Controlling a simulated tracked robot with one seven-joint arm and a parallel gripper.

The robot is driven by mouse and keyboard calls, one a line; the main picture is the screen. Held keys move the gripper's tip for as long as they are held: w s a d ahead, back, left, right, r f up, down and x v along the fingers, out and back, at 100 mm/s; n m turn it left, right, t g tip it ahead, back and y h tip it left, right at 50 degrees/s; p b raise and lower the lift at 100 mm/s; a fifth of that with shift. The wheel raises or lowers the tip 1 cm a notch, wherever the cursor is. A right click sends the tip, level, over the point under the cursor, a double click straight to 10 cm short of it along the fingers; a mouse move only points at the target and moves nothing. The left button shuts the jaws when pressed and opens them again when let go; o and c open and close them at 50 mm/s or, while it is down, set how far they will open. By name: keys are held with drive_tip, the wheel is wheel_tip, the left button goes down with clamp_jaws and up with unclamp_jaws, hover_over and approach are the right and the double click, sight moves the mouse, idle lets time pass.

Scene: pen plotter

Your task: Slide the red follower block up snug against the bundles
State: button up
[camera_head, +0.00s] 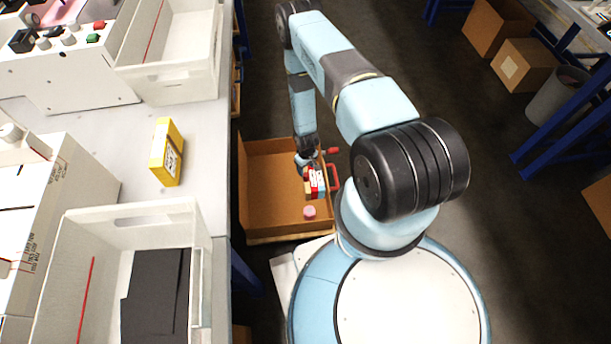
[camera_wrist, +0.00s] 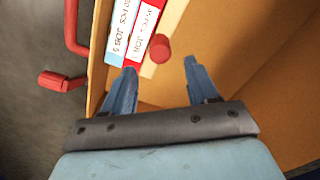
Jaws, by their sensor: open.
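In the wrist view, several labelled bundles (camera_wrist: 134,30), with white, blue and red faces, stand at the upper left. A tan strip (camera_wrist: 166,30) runs along their right side. A short red round piece (camera_wrist: 160,48) overlaps the strip; I cannot tell whether it is part of the red follower block. My gripper (camera_wrist: 160,72) is open, and the red piece shows beyond and between its fingertips, with nothing held. In the head view, my gripper (camera_head: 307,161) is inside the cardboard box, at the bundles (camera_head: 317,182), and partly hides that area.
The cardboard box (camera_head: 265,190) has open floor left of the bundles. A pinkish-red cylinder (camera_head: 309,212) sits near its front. A red handle (camera_head: 333,178) is on the right wall. The grey table (camera_head: 205,150) with a yellow box (camera_head: 166,152) and white bins stands left.

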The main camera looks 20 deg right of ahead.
sight(306, 174)
drive_tip(key=shift+f, duration=3.5)
clamp_jaws()
drive_tip(key=shift+d, duration=0.1)
